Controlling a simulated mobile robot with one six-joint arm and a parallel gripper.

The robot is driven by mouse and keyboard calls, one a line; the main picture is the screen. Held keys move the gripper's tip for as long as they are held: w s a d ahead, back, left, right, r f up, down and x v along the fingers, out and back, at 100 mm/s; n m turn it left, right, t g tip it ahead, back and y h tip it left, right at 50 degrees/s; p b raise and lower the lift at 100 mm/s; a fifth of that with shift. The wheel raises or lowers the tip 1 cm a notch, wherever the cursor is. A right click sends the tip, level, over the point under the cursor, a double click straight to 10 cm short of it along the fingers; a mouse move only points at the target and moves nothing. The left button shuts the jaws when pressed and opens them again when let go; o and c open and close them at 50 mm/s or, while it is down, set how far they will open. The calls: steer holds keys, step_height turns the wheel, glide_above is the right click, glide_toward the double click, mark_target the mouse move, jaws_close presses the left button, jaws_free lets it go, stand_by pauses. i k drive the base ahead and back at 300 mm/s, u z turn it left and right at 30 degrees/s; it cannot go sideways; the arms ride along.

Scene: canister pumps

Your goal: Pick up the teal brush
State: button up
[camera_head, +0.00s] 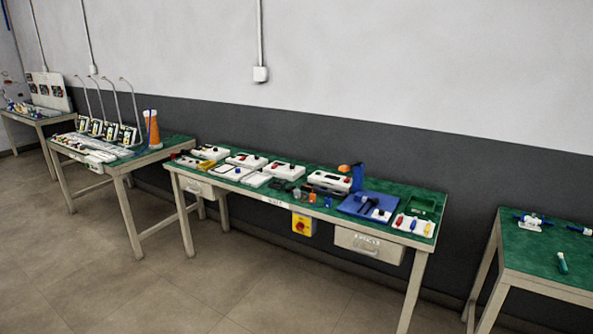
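A small teal object with a pale tip (562,263), which looks like the teal brush, lies on the green top of the right-hand table (535,252), near its front side. It is too small to make out in detail. Nothing covers it. My gripper is not in view.
Blue and white fittings (532,221) lie farther back on the right table. The middle table (290,203) carries several white units, a blue mat (352,206) and small tools. Another bench with lamps (160,152) stands at left. Open tiled floor (150,290) lies in front.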

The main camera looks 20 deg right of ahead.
mark_target(563, 268)
steer(key=z, duration=0.55)
steer(key=i, duration=0.8)
steer(key=z, duration=0.45)
